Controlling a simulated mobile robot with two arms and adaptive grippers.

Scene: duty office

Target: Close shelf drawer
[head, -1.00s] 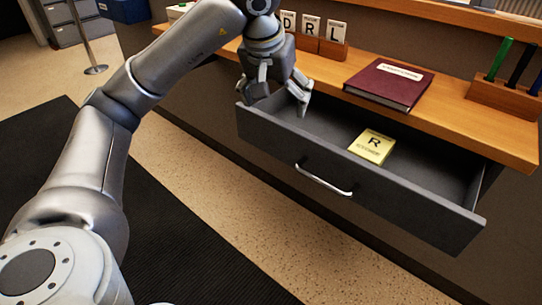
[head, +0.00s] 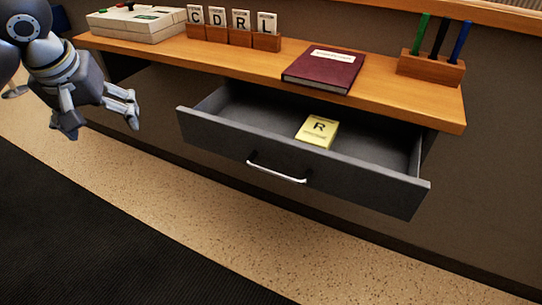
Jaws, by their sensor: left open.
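The shelf drawer (head: 300,165) is grey and pulled out from under the wooden shelf. Its front carries a silver handle (head: 276,173). My left gripper (head: 104,122) is at the upper left of the head view, open and empty. It is left of the drawer and apart from it. My right gripper does not show.
The wooden shelf (head: 250,62) bears a dark red book (head: 323,69), lettered cards in wooden holders (head: 240,37), a pen block (head: 431,67) with three pens and a beige console (head: 135,24). Open floor (head: 190,190) and a black mat (head: 70,240) lie in front.

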